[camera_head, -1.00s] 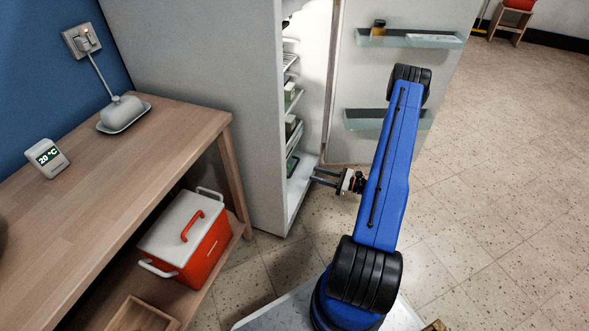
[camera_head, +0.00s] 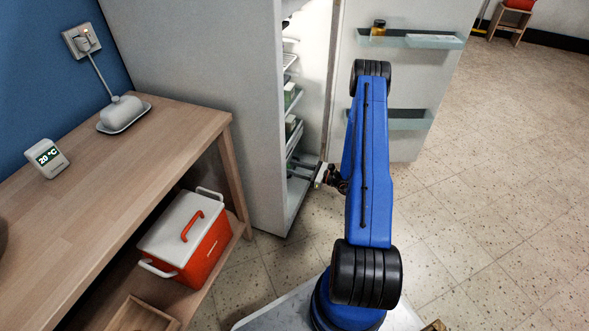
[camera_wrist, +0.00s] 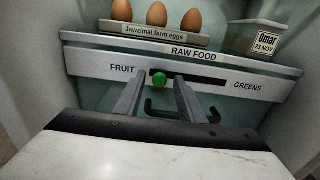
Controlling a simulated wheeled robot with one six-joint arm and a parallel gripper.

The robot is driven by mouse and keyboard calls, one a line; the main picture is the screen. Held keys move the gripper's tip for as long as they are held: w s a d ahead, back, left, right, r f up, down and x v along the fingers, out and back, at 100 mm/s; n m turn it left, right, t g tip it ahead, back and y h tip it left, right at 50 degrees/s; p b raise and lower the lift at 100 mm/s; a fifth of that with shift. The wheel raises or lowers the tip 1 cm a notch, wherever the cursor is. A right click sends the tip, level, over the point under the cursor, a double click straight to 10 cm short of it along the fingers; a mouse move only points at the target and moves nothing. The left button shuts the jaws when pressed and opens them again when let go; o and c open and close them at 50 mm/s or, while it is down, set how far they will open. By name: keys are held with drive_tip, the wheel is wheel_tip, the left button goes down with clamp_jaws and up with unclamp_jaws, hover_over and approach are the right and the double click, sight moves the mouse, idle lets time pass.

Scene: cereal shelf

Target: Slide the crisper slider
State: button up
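In the wrist view, the crisper slider is a round green knob (camera_wrist: 159,79) in a dark horizontal slot on the pale crisper front (camera_wrist: 95,68). The knob is near the slot's left end, on the side marked FRUIT; GREENS is marked at the right. My gripper (camera_wrist: 159,90) is open, with one finger on each side of the knob in the picture. I cannot tell whether either finger touches it. A black handle (camera_wrist: 158,114) shows below, partly hidden by the fingers. In the head view, my gripper (camera_head: 308,171) reaches into the lower part of the open fridge.
The fridge door (camera_head: 400,80) stands open at the right, with shelves on its inside. A tray of eggs (camera_wrist: 155,33) and a labelled tub (camera_wrist: 254,38) sit above the crisper. A wooden table (camera_head: 120,160) and a red cooler (camera_head: 203,255) are left of the fridge.

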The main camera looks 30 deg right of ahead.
clamp_jaws()
drive_tip(key=w+d, duration=0.2)
drive_tip(key=d, duration=0.1)
drive_tip(key=w+d, duration=0.2)
drive_tip(key=d, duration=0.1)
drive_tip(key=w+d, duration=0.3)
drive_tip(key=shift+d, duration=0.1)
unclamp_jaws()
drive_tip(key=v, duration=1.7)
drive_tip(key=shift+s+d, duration=0.15)
